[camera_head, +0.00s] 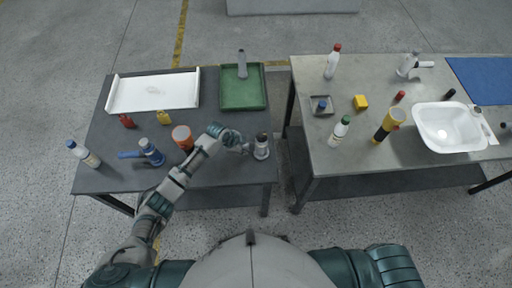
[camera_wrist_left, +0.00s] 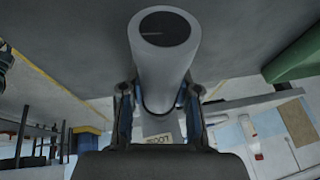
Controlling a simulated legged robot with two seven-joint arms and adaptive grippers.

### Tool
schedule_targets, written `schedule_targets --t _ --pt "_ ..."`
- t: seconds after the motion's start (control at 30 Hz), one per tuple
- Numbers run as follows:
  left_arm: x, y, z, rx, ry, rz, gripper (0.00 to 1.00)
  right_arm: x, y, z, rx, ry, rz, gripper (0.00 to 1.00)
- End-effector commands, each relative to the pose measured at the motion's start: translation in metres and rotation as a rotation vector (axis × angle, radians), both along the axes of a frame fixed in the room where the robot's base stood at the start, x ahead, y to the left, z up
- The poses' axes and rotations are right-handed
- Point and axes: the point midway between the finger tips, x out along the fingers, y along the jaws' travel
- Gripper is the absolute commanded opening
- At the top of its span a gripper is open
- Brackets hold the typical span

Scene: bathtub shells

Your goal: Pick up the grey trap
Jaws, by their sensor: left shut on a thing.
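The grey trap (camera_head: 261,147) is a short grey cylinder with a dark top, upright near the front right corner of the left table. My left gripper (camera_head: 244,148) reaches it from its left side and is shut on it. In the left wrist view the trap (camera_wrist_left: 163,65) is a pale grey tube with a dark round end, between the two fingers of my left gripper (camera_wrist_left: 160,105). I cannot tell whether its base touches the table. My right gripper is out of view.
A green tray (camera_head: 231,98) with a grey bottle-like thing (camera_head: 242,62) lies behind. A gap separates this table from the right table (camera_head: 300,72), which holds a white basin (camera_head: 429,137).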

Motion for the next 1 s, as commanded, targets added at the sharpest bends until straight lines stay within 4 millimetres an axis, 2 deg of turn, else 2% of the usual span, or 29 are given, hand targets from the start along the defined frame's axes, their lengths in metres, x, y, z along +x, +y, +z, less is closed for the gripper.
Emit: schedule_targets --t 0.27,0.53,0.67,1.0 --pt "0.000 0.002 0.005 -0.001 -0.002 0.001 0.00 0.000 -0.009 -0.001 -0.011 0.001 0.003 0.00" --pt "0.001 0.000 0.041 -0.002 -0.004 -0.002 0.00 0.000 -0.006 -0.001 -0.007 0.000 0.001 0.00" --pt "-0.026 0.000 0.043 0.001 -0.001 -0.004 0.00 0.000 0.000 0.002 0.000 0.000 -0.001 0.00" --pt "-0.116 -0.002 0.051 0.000 0.001 -0.004 0.00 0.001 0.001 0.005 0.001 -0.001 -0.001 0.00"
